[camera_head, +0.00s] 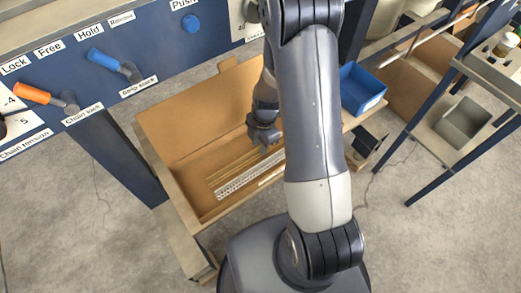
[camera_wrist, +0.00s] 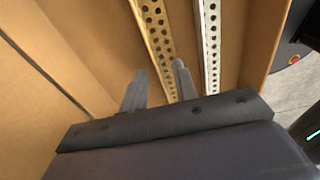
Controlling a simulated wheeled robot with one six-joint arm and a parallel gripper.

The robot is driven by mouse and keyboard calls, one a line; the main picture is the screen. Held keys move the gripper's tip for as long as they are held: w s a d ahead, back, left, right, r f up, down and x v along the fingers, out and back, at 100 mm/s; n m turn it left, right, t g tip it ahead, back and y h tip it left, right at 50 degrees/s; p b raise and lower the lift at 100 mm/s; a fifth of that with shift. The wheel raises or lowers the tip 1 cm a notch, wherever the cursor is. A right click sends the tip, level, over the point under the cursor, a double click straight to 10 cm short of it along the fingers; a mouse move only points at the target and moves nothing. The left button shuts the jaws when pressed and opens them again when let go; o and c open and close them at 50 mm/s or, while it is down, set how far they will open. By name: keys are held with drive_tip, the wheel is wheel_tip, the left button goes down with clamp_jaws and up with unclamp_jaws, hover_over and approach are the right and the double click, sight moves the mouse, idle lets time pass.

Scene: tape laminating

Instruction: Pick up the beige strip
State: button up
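The beige strip (camera_wrist: 157,32) is long, flat and perforated with holes. In the wrist view it runs down from the top edge into the gap between my fingertips. My gripper (camera_wrist: 159,80) is open, with one finger on each side of the strip's line. I cannot tell how far above the strip the fingertips are. In the head view my gripper (camera_head: 263,132) is over the cardboard box (camera_head: 190,130), and the beige strip (camera_head: 232,165) lies inside it, partly hidden by my arm.
A white perforated strip (camera_wrist: 208,40) lies to the right of the beige one, close to the box wall. A blue bin (camera_head: 362,88) stands right of the box. A blue panel with orange and blue handles (camera_head: 110,60) is at the upper left.

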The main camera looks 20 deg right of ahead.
clamp_jaws()
idle(0.5)
